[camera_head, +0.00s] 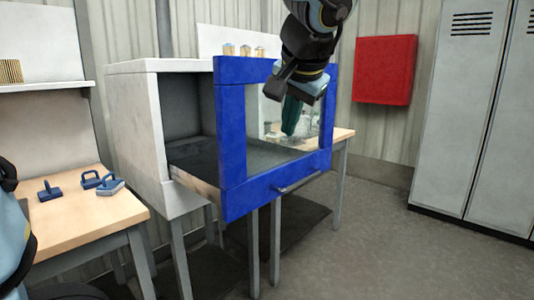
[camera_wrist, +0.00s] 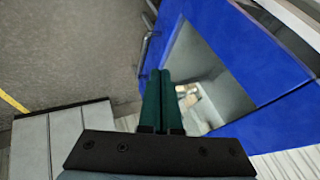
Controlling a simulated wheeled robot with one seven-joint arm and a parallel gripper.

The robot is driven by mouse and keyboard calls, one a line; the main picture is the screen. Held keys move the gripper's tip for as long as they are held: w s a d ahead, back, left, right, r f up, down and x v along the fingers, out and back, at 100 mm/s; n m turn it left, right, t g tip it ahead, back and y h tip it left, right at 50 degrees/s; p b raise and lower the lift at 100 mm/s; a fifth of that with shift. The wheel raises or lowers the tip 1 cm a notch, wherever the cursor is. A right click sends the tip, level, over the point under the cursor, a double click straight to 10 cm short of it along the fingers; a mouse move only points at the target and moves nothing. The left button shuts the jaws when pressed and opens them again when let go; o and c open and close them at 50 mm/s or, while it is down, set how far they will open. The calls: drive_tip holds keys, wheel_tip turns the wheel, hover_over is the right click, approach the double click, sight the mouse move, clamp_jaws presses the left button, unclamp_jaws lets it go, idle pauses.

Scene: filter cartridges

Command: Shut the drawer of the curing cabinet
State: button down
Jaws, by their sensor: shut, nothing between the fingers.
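The curing cabinet (camera_head: 135,130) is a white box on grey legs. Its drawer stands pulled out, with a grey tray side (camera_head: 195,178) showing in the gap behind the front. The drawer's blue front frame (camera_head: 232,150) has a window and a metal bar handle (camera_head: 297,182) low down. The frame also shows in the wrist view (camera_wrist: 262,62), with the handle (camera_wrist: 146,48) at its left. My gripper (camera_head: 289,132) has dark green fingers, shut and empty, in front of the window. In the wrist view the closed fingers (camera_wrist: 161,78) overlap the window; contact cannot be told.
A wooden table (camera_head: 85,215) at the left carries several blue tools (camera_head: 102,182). Another wooden table (camera_head: 342,134) stands behind the drawer's right side. A red wall box (camera_head: 384,70) and grey lockers (camera_head: 465,110) are at the right. The floor in front of the lockers is clear.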

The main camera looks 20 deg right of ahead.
approach(266, 160)
wheel_tip(266, 160, down, 4)
drive_tip(key=d, duration=0.2)
drive_tip(key=shift+w+a+r+p, duration=0.1)
drive_tip(key=shift+w+a+p, duration=0.2)
drive_tip(key=shift+w+p, duration=0.3)
drive_tip(key=shift+w+a+p, duration=0.25)
drive_tip(key=shift+w+p, duration=0.2)
drive_tip(key=shift+p, duration=0.2)
drive_tip(key=shift+w+a, duration=0.15)
drive_tip(key=shift+w, duration=0.2)
drive_tip(key=shift+w, duration=0.1)
